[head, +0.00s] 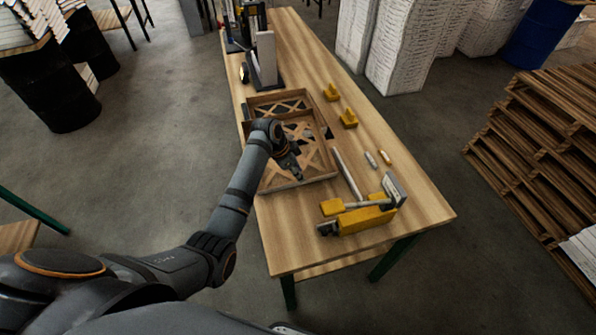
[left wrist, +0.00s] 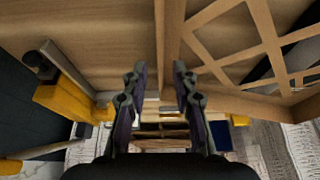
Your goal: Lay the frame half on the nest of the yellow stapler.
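The frame half is a brown open frame with crossed lattice strips (head: 318,178); it lies on the table, and its lattice also shows in the left wrist view (left wrist: 232,75). A similar latticed frame (head: 280,97) adjoins it on the far side. My left gripper (head: 297,174) is over the near frame. In the left wrist view its fingers (left wrist: 158,72) are apart, with a frame wall (left wrist: 168,25) running between or just beyond them; contact is unclear. The yellow stapler (head: 367,218) stands at the near end of the table; its nest is not clearly distinguishable. My right gripper is not visible.
Two yellow blocks (head: 348,118) stand right of the frames. A grey bar (head: 347,173) and small cylinders (head: 371,160) lie between frame and stapler. The table's right strip (head: 415,180) is mostly clear.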

